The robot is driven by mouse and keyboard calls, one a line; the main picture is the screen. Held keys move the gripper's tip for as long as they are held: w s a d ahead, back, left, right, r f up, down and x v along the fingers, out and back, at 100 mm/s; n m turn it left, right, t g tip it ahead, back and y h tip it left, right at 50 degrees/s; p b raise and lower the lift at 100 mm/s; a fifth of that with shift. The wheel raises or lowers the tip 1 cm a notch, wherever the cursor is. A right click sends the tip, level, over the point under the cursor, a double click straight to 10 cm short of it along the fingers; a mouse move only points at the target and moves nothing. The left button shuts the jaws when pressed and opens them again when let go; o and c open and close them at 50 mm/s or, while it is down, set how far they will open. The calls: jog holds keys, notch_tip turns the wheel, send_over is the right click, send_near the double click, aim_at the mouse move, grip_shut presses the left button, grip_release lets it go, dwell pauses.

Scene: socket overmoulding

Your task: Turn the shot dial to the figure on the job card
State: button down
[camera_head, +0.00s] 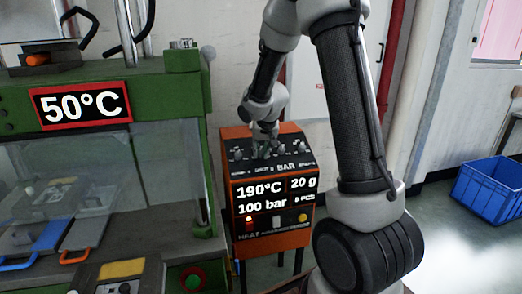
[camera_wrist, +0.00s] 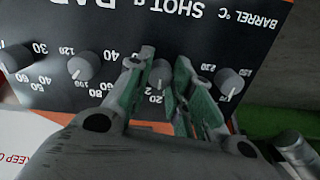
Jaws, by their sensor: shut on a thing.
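The orange control box (camera_head: 268,245) stands in the middle of the head view, with a row of dials on its sloped black top. Its display (camera_head: 275,195) reads 190°C, 20 g and 100 bar. In the wrist view the panel appears upside down. The grey shot dial (camera_wrist: 160,73) sits below the "SHOT g" lettering, with a 20 beside it. My gripper (camera_wrist: 163,98) is shut on this dial, its green-padded fingers on either side. In the head view my gripper (camera_head: 266,150) covers part of the dial row. I cannot make out a job card.
The barrel dial (camera_wrist: 229,82) is close beside my fingers; another dial (camera_wrist: 82,67) and a farther one (camera_wrist: 16,56) lie on the other side. A green press (camera_head: 184,120) showing 50°C stands left of the box. A blue crate (camera_head: 488,188) is on the floor at right.

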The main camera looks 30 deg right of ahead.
jog(key=c, duration=1.2)
grip_release()
jog(key=shift+c, duration=0.2)
jog(key=v, duration=1.2)
